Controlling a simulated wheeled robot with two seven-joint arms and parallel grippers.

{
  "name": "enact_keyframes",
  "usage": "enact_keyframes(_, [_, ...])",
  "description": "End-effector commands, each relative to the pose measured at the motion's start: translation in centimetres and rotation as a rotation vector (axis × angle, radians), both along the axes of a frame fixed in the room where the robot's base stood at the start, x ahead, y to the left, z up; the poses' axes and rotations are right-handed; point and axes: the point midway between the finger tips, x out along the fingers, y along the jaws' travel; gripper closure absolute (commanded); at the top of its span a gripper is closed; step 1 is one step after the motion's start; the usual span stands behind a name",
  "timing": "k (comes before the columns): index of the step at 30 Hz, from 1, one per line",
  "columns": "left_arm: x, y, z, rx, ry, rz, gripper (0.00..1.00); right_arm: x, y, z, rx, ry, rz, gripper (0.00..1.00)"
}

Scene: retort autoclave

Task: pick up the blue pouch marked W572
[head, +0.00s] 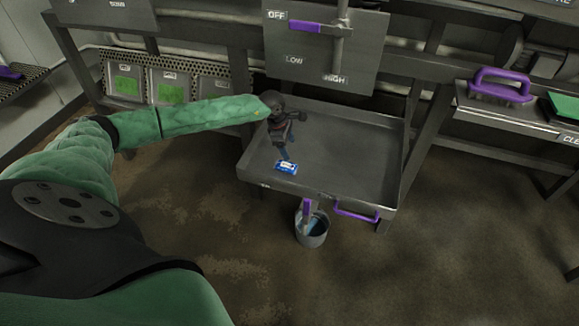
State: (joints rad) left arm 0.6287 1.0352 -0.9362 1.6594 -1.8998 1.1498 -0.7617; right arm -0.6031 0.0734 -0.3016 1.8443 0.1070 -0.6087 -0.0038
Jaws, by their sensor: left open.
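The blue pouch (286,167) lies flat in the grey metal tray (345,180), near its front left corner. It has a pale label, but the marking is too small to read. My left arm reaches in from the left over the tray's left edge. My left gripper (285,152) points down just behind the pouch and is open. The fingertips are close to the pouch's far edge; I cannot tell whether they touch it. My right gripper is not in view.
A metal bucket (312,236) stands on the floor below the tray's front edge. A purple handle (356,212) is on the tray's front. A panel with a purple lever (305,27) rises behind. A purple-handled brush (499,85) lies on the right shelf. The rest of the tray is clear.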

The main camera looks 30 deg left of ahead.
Motion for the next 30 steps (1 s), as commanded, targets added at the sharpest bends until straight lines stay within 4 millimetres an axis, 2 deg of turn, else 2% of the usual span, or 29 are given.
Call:
enact_keyframes(3, [-1.7,1.0,-0.4,0.065,0.08,-0.069,0.29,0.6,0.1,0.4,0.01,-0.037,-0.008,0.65])
enact_keyframes(6, [-2.6,1.4,-0.5,0.089,0.116,-0.12,0.29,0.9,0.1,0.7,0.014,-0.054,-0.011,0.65])
enact_keyframes(21, [-2.2,0.8,-3.8,0.086,0.107,-0.143,0.29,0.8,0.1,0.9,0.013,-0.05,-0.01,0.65])
enact_keyframes(30, [-1.7,0.1,-7.6,0.085,0.108,-0.142,0.29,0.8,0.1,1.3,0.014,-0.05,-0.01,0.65])
